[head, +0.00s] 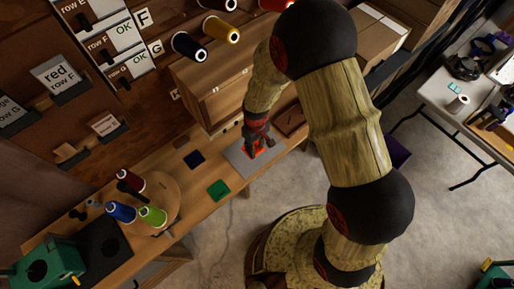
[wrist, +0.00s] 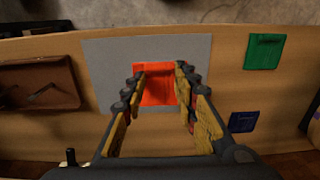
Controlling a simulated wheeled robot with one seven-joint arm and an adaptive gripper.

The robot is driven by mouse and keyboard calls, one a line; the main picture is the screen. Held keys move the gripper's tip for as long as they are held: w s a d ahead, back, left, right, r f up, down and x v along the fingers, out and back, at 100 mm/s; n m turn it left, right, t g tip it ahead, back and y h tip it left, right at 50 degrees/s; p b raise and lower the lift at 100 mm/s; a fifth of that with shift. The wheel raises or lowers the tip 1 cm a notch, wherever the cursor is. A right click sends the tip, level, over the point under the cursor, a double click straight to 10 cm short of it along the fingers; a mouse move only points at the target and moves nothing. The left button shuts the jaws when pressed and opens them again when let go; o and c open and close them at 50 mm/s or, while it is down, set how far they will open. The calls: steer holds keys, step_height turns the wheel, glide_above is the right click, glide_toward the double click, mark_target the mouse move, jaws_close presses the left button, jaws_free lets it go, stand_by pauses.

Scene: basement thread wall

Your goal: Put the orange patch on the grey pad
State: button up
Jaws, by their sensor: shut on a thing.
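The orange patch (head: 258,153) is over the grey pad (head: 238,158) on the wooden bench. In the wrist view the orange patch (wrist: 155,88) lies within the outline of the grey pad (wrist: 105,62), towards its lower edge. My gripper (wrist: 160,78) points down at the patch, with its fingertips on either side of it, and is shut on it. In the head view my gripper (head: 257,143) partly hides the patch. I cannot tell whether the patch touches the pad.
A green patch (head: 218,188) and a dark blue patch (head: 194,159) lie left of the pad. A brown tray (wrist: 38,85) is on its other side. Thread spools (head: 152,216) stand on a round wooden stand at the bench's left. A wooden cabinet (head: 225,85) stands behind.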

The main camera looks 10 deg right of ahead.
mark_target(257, 144)
steer(key=w+f, duration=0.3)
steer(key=shift+d+f, duration=0.3)
steer(key=shift+f, duration=0.05)
steer(key=f, duration=0.3)
steer(key=shift+w+f+b, duration=0.2)
steer(key=shift+b, duration=0.1)
steer(key=o, duration=0.4)
steer(key=shift+f, duration=0.15)
steer(key=o, duration=0.5)
